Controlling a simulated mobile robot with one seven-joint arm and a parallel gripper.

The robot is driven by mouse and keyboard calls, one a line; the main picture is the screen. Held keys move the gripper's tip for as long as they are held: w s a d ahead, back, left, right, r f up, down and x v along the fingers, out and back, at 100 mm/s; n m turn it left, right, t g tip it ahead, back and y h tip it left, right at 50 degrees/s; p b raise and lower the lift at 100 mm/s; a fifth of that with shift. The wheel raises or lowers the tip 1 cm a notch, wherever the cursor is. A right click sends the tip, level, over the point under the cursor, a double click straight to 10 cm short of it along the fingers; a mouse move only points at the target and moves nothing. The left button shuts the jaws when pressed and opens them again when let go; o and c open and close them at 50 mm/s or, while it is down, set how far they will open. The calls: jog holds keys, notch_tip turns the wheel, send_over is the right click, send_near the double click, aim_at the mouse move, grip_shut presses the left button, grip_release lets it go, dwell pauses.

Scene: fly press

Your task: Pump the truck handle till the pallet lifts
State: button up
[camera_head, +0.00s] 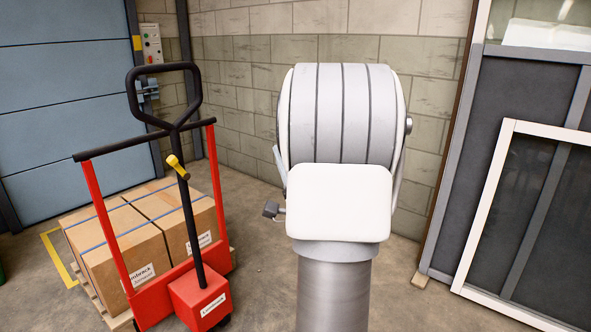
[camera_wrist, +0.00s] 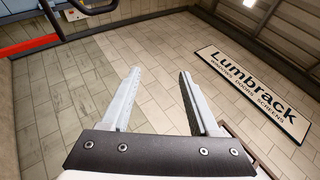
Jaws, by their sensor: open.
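The red pallet truck (camera_head: 201,299) stands at the left in the head view. Its black pump handle (camera_head: 186,213) rises from the red pump housing, leans slightly left and ends in a loop grip. A yellow lever (camera_head: 177,166) sits on the handle's shaft. The wooden pallet (camera_head: 122,322) carries cardboard boxes (camera_head: 133,250) with blue straps; its underside is mostly hidden, so I cannot tell any gap to the floor. My gripper (camera_wrist: 158,71) is open and empty in the wrist view, with wall behind its fingers. I cannot make out its fingers in the head view.
A blue panelled door (camera_head: 65,110) is behind the truck at the left. White-framed screens (camera_head: 482,205) lean at the right. A Lumbrack sign (camera_wrist: 253,92) hangs on the wall. Yellow floor marking (camera_head: 58,258) lies left of the pallet. My own body blocks the middle of the head view.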

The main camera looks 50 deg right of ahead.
jog(key=v, duration=0.8)
jog(key=w+a+r+n+g+y+p, duration=0.1)
jog(key=w+a+r+n+g+y, duration=0.15)
jog(key=w+a+n+y, duration=0.55)
jog(key=w+a+r+n+g+y+p, duration=0.1)
jog(key=w+a+r+n+g, duration=0.3)
jog(key=a+n, duration=0.8)
jog(key=s+a+f+n+g+b, duration=0.1)
jog(key=s+a+f+n+g, duration=0.2)
jog(key=s, duration=0.4)
jog(key=s+a+f+n+g, duration=0.1)
jog(key=s+a+f+g, duration=0.3)
jog(key=s+f, duration=0.2)
jog(key=s+a+f+n+g+b, duration=0.1)
jog(key=s+a+f+n+g, duration=0.2)
jog(key=s, duration=0.4)
notch_tip(320, 180, up, 22)
jog(key=m+p, duration=0.1)
jog(key=p, duration=2.2)
jog(key=shift+s+a+g+y, duration=0.25)
jog(key=shift+a+g+y, duration=0.05)
jog(key=shift+g, duration=0.05)
